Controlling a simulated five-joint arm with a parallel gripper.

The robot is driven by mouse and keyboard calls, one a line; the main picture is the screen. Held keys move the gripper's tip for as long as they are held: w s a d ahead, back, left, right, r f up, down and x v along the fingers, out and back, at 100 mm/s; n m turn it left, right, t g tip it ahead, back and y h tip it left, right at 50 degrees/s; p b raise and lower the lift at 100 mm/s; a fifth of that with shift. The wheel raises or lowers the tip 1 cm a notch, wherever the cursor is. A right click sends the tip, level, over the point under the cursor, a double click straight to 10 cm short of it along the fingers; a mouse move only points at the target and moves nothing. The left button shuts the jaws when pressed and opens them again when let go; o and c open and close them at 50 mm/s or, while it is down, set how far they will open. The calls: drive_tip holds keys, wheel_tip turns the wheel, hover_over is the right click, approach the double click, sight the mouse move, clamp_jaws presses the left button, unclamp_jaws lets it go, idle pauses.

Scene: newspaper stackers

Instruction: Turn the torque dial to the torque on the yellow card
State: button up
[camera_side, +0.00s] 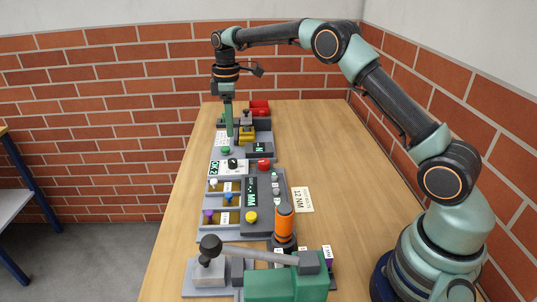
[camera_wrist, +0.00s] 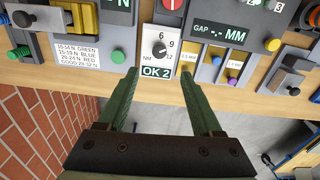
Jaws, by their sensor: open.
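The torque dial (camera_wrist: 159,48) is a dark knob on a white panel marked 6, 9 and NM in the wrist view. Its exact pointer setting is too small to read surely. It also shows in the side view (camera_side: 233,163). Below it, a display reads "OK 2" (camera_wrist: 155,72). A pale yellow card (camera_side: 303,199) reading "12 NM" lies on the bench right of the grey gauge unit in the side view. My gripper (camera_wrist: 159,74) is open and empty, its green fingers apart. In the side view it points down (camera_side: 229,134), above and beyond the dial.
The grey gap gauge (camera_side: 265,200) stands nearer the side camera, beside trays of coloured knobs. A green machine with a grey lever (camera_side: 285,283) and an orange cylinder (camera_side: 284,225) are at the near end. Red and yellow parts stand at the far end. The bench's right side (camera_side: 330,150) is clear.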

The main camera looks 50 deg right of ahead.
sight(233, 161)
wheel_tip(233, 161, down, 12)
drive_tip(key=shift+w+f, duration=0.1)
idle(0.4)
clamp_jaws()
